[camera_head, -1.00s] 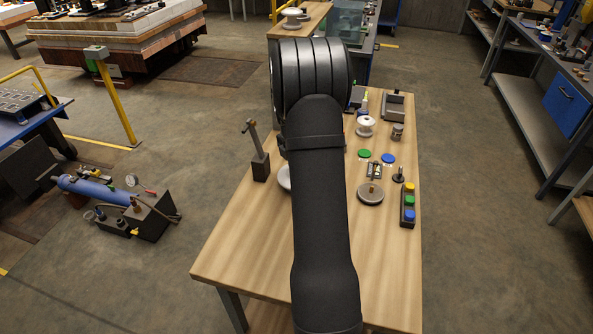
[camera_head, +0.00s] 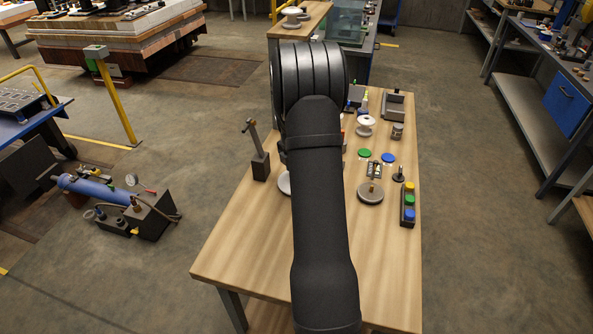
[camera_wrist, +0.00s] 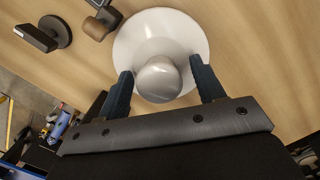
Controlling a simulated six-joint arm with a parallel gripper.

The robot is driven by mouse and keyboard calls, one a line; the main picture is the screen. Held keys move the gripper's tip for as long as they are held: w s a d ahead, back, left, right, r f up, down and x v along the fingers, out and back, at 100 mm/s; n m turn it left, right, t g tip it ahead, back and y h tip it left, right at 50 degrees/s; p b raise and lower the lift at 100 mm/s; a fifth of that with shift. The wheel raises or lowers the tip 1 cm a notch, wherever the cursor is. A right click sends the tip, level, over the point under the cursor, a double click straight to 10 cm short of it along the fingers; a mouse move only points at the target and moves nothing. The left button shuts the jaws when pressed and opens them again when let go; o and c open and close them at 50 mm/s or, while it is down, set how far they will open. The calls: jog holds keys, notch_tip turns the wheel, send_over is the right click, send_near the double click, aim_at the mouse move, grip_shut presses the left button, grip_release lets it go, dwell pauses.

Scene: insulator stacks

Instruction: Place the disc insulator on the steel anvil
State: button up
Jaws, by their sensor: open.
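The disc insulator (camera_wrist: 190,30) shows in the wrist view as a glossy white disc with a rounded grey cap towards me. My gripper (camera_wrist: 160,92) is open, with one dark finger on each side of the cap; I see no firm grip. In the head view my arm hides the gripper and most of this area. Only a pale disc edge (camera_head: 284,184) shows left of the arm, and I cannot tell whether it is the insulator or something under it. I cannot single out the steel anvil with certainty. What lies under the insulator is hidden.
A grey disc with a brown knob (camera_head: 370,192) lies right of my arm, near a button box (camera_head: 408,205). A dark upright stand (camera_head: 260,160) is at the table's left edge. A white spool (camera_head: 366,125) stands farther back. The near tabletop (camera_head: 245,255) is clear.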

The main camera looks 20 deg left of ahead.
notch_tip(320, 180, up, 12)
jog(key=s, duration=0.1)
jog(key=shift+a, duration=0.45)
jog(key=shift+s, duration=0.1)
jog(key=f, duration=0.8)
jog(key=w+d+f, duration=0.1)
jog(key=f, duration=0.3)
jog(key=shift+f, duration=0.25)
notch_tip(320, 180, up, 3)
jog(key=shift+w, duration=0.1)
jog(key=shift+a+r, duration=0.1)
jog(key=shift+r, duration=0.55)
